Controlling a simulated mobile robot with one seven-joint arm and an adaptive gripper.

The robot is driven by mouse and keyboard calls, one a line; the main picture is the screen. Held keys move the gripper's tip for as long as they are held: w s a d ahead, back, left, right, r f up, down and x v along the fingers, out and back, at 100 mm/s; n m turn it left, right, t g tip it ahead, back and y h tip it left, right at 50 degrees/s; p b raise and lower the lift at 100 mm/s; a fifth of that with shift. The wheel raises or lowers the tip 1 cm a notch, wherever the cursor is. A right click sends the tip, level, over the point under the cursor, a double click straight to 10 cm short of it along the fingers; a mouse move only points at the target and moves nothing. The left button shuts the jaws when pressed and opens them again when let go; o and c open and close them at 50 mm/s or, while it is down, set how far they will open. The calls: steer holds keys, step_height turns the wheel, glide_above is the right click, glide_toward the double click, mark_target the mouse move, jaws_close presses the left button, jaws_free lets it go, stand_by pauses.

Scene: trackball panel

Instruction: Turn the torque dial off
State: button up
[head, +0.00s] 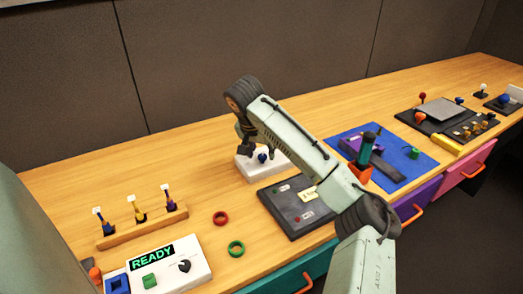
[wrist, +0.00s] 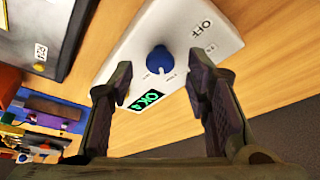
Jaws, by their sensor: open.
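The dial is a blue knob (wrist: 160,60) on a white box (wrist: 125,60) in the wrist view. The word OFF is printed near the box's upper right edge. A lit green display (wrist: 148,101) on the box reads OK and a mark I cannot make out clearly. In the head view the white box (head: 282,162) and blue knob (head: 262,155) show partly behind my arm. My gripper (wrist: 161,78) is open, its two fingers apart on either side of the knob in the wrist view. Nothing is between them in grip. I cannot tell exactly where the knob points.
A dark panel (head: 290,222) lies in front of the box. A white READY box (head: 195,270) stands at front left. A blue mat (head: 412,160) with tools lies right. Table behind the white box is bare.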

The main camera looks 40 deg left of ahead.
steer(key=shift+w+f, duration=0.25)
steer(key=shift+f, duration=0.4)
steer(key=shift+a, duration=0.1)
jaws_close()
